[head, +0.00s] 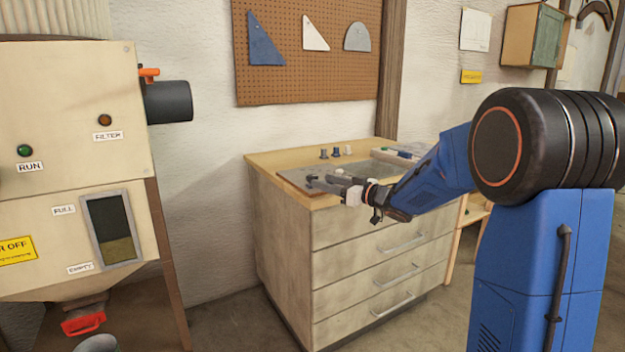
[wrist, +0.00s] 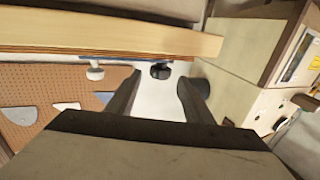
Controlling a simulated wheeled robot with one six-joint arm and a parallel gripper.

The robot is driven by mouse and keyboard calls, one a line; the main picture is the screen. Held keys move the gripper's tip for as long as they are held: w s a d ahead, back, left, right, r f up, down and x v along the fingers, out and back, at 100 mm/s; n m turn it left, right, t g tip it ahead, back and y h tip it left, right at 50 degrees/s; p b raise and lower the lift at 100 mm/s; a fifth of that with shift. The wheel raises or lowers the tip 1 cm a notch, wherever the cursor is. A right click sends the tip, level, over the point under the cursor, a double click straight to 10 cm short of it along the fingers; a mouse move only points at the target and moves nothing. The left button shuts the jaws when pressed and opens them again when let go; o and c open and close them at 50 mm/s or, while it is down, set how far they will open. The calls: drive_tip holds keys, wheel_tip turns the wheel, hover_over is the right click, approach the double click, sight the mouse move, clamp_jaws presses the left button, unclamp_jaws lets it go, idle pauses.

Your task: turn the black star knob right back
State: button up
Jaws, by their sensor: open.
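In the wrist view a small dark knob-like piece (wrist: 160,71) with a lobed outline shows between my fingertips, against the pale wall. It looks like the black star knob, but I cannot tell how far beyond the fingertips it lies. My gripper (wrist: 159,82) is open, one finger on each side of it in the picture, with nothing held. In the head view my gripper (head: 318,182) reaches low over the grey board (head: 385,176) on the drawer cabinet. Its fingertips are small there, and contact cannot be made out.
A white piece (wrist: 95,73) shows left of the dark one in the wrist view. A pegboard (head: 290,85) hangs behind. A cream machine (head: 70,110) stands at left.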

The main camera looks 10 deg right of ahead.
sight(312, 175)
drive_tip(key=shift+x, duration=3.15)
drive_tip(key=shift+c, duration=0.6)
drive_tip(key=c, duration=0.9)
